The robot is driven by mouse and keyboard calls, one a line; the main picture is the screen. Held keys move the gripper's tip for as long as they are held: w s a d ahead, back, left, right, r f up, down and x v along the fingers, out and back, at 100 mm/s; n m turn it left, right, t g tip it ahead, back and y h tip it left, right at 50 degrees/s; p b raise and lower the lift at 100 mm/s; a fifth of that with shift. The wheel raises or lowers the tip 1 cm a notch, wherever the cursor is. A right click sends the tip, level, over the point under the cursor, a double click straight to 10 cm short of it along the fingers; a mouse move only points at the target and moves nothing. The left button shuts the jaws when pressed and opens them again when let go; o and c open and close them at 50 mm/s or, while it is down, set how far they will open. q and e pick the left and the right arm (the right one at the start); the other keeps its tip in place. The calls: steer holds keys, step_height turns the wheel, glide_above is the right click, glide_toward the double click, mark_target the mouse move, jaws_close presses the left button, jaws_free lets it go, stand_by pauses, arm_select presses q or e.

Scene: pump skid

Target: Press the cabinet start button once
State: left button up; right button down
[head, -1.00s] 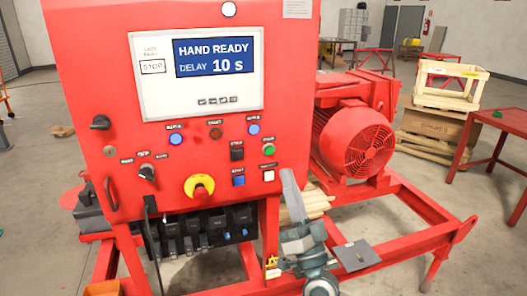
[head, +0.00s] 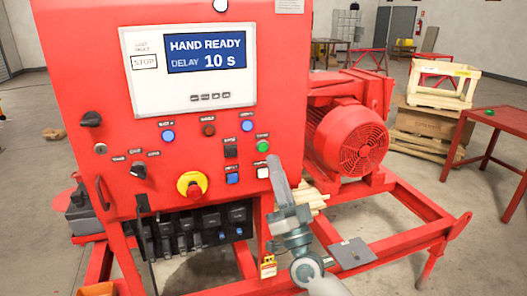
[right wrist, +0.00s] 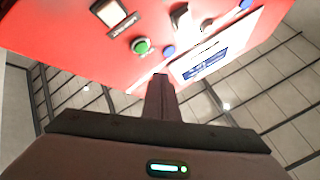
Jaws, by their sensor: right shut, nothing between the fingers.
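The red cabinet (head: 70,130) faces me with its controls on the front. A green round button (head: 263,146) sits at the right of the panel under a small label that I cannot read clearly. It also shows in the right wrist view (right wrist: 141,46). My right gripper (head: 272,159) is shut and empty, its tip just below and slightly right of the green button in the picture. In the right wrist view the shut fingers (right wrist: 160,80) point up toward the panel, and a gap shows beside the green button. I cannot tell the depth gap. My left gripper is out of view.
The display (head: 205,51) reads HAND READY, DELAY 10 s. A white square button (head: 262,172) is just below the green one; blue buttons, black switches and a red-yellow emergency stop (head: 192,185) are left of it. A red motor (head: 350,140) stands at right.

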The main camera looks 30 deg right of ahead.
steer(key=shift+h, duration=0.3)
steer(key=shift+w+d, duration=0.25)
steer(key=shift+w, duration=0.75)
steer(key=shift+w+d, duration=0.25)
steer(key=shift+w, duration=0.7)
steer(key=shift+w, duration=0.15)
steer(key=shift+w, duration=0.25)
steer(key=shift+w+d, duration=0.15)
steer(key=shift+w, duration=0.2)
stand_by(1.2)
steer(key=shift+s, duration=0.15)
steer(key=shift+s+a, duration=0.2)
steer(key=shift+s, duration=0.45)
stand_by(0.3)
steer(key=shift+s+a+p, duration=0.2)
steer(key=shift+s+p, duration=0.15)
steer(key=shift+s, duration=0.45)
steer(key=shift+s+a+p, duration=0.15)
steer(key=shift+s+p, duration=0.25)
steer(key=shift+s, duration=0.45)
steer(key=shift+s+a+p, duration=0.2)
steer(key=shift+s+p, duration=0.15)
steer(key=shift+s, duration=0.45)
